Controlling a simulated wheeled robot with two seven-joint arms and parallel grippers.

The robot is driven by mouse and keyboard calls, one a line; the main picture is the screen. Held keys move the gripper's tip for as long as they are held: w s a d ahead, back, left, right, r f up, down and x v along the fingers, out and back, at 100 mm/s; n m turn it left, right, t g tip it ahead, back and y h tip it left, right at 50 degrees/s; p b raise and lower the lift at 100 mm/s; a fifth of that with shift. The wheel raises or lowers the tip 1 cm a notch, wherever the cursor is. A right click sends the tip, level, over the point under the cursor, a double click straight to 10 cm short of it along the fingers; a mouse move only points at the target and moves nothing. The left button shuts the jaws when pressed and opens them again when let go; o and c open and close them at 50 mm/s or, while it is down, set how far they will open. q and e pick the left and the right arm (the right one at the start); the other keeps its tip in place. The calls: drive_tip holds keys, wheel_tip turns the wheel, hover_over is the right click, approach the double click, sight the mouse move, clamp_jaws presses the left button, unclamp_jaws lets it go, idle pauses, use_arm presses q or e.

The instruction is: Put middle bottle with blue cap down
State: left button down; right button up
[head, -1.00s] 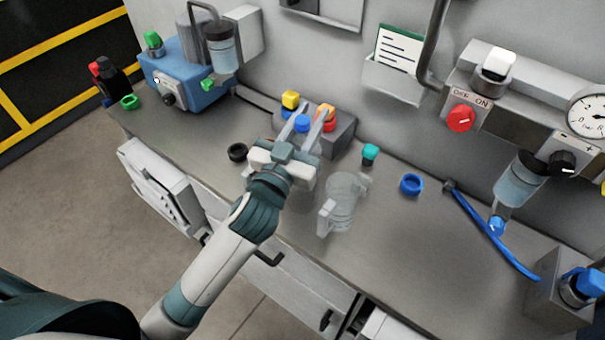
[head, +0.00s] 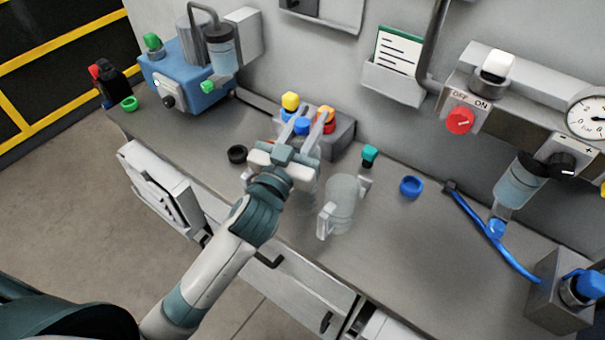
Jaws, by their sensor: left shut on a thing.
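My left gripper (head: 303,124) reaches in from the front, with one finger on each side of the blue cap, and is shut on that bottle. My right gripper is not in view.
A clear cylinder (head: 341,200) between two pale side pieces stands right of my left gripper. A teal-capped item (head: 369,155), a blue ring (head: 411,186) and a black ring (head: 237,154) are nearby.

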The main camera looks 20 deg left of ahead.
use_arm(q)
drive_tip(key=shift+f, duration=0.2)
wheel_tip(320, 180, up, 18)
drive_tip(key=p, duration=0.2)
drive_tip(key=shift+r+p, duration=0.25)
drive_tip(key=shift+p, duration=0.15)
drive_tip(key=shift+f, duration=0.1)
idle(0.8)
